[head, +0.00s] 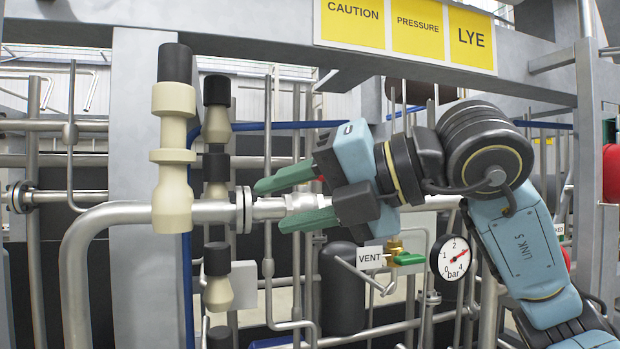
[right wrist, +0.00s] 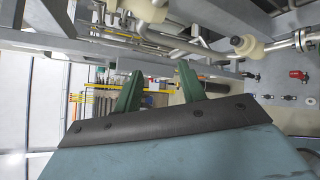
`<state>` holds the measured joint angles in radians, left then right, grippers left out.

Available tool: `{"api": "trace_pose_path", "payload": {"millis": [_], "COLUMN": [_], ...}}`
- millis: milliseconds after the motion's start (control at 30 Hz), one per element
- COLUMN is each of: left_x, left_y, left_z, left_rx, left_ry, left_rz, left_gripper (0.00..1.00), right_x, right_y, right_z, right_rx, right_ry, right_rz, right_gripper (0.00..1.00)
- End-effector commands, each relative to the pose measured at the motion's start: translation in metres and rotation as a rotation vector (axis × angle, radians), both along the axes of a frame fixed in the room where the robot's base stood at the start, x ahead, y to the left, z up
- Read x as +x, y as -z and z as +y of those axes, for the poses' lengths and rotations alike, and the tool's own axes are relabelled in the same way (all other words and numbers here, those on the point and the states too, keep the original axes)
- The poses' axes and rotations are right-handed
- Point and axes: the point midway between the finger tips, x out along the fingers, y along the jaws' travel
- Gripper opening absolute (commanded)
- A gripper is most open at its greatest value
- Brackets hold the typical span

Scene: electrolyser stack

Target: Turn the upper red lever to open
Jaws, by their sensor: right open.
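A small red piece (head: 321,179), possibly the upper red lever, shows between the jaws of my right gripper in the head view. The gripper hides most of it, so its angle cannot be told. My right gripper (head: 273,207) is open, its two green fingers pointing left, one above and one below the steel pipe fitting (head: 300,203). No grip on anything shows. In the right wrist view the gripper (right wrist: 160,72) has its fingers apart. A red handle (right wrist: 298,74) sits on a pale panel at the right there, clear of the fingers. My left gripper is not in view.
A green-handled vent valve (head: 408,259) and a pressure gauge (head: 450,257) sit below my right gripper. A grey beam with yellow warning signs (head: 418,30) crosses above. Cream and black insulators (head: 172,180) stand at the left, with pipes behind.

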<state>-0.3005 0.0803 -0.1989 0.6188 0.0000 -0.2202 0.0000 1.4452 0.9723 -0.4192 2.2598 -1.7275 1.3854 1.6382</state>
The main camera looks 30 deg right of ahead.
Motion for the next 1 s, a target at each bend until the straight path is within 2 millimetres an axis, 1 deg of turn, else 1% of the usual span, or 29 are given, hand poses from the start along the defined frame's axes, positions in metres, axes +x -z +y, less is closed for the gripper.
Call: {"api": "trace_pose_path", "payload": {"millis": [33,100,200,300,367,467,567,800,900,1000], "left_x": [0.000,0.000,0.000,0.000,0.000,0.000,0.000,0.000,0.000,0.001], "left_y": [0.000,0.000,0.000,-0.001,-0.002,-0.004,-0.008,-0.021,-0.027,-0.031], "left_z": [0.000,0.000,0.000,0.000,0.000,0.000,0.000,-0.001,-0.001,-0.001], "left_rx": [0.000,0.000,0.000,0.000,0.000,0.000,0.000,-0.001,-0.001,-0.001], "left_ry": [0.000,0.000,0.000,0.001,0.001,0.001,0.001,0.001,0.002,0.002], "left_rz": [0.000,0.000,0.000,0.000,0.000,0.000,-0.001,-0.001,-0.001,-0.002], "left_gripper": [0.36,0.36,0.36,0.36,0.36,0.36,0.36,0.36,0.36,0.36], "right_x": [-0.003,-0.007,-0.015,-0.019,-0.018,-0.007,0.010,0.060,0.078,0.092], "right_y": [-0.016,-0.031,-0.046,-0.052,-0.053,-0.051,-0.047,-0.036,-0.033,-0.030], "right_z": [-0.025,-0.054,-0.084,-0.100,-0.103,-0.103,-0.101,-0.095,-0.093,-0.092], "right_rx": [-0.012,-0.009,0.012,0.029,0.034,0.035,0.033,0.030,0.032,0.032], "right_ry": [0.127,0.278,0.427,0.505,0.523,0.527,0.524,0.521,0.520,0.521], "right_rz": [-0.024,-0.038,-0.054,-0.059,-0.058,-0.055,-0.053,-0.053,-0.053,-0.056], "right_gripper": [0.41,0.41,0.41,0.41,0.41,0.41,0.41,0.41,0.41,0.41]}}
